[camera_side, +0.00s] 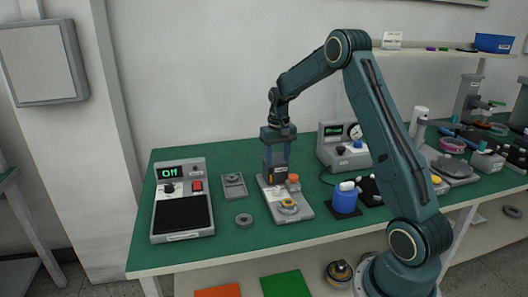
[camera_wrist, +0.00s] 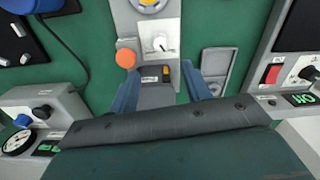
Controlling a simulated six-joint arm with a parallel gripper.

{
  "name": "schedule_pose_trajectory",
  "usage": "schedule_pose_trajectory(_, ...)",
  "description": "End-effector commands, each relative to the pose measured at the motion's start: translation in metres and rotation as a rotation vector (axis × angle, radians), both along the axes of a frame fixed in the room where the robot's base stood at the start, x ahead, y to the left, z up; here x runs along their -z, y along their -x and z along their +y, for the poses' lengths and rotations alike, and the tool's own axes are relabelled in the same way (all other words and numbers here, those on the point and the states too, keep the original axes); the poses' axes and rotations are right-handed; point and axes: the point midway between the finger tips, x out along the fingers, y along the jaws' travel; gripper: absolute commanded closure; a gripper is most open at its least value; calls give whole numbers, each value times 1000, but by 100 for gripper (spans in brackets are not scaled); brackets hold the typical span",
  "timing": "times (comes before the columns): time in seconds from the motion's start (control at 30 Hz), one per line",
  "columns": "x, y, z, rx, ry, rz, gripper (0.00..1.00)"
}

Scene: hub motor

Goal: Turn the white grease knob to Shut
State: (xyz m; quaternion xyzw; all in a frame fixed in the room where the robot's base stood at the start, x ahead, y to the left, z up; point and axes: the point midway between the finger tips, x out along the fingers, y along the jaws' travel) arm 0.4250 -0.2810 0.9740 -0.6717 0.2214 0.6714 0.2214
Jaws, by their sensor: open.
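The white grease knob (camera_wrist: 160,42) sits on a pale panel of the grey fixture (camera_wrist: 160,98) in the wrist view. Its pointer direction and the labels around it are too small to read surely. In the side view I cannot make out the knob; the fixture (camera_side: 300,214) stands on the green bench. My gripper (camera_side: 276,160) points down over the back part of the fixture. In the wrist view my gripper (camera_wrist: 160,90) has its two blue fingers apart with nothing held between them, and the knob lies ahead of them, apart from both.
An orange knob (camera_wrist: 126,58) is close beside the white knob's panel, and a black and orange switch (camera_wrist: 165,72) is near my fingers. A meter box (camera_side: 333,158) and blue container (camera_side: 345,199) stand right. A display unit reading Off (camera_side: 181,215) stands left.

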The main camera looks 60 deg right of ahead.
Motion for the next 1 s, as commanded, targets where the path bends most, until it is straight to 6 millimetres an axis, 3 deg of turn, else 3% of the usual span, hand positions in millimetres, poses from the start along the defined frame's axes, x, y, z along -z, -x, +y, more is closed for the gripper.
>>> schedule_pose_trajectory(0.6, 91, 1, 1, 0, -3, 3, 52)
schedule_pose_trajectory(1.0, 113, 0, 0, 0, -1, -1, 52)
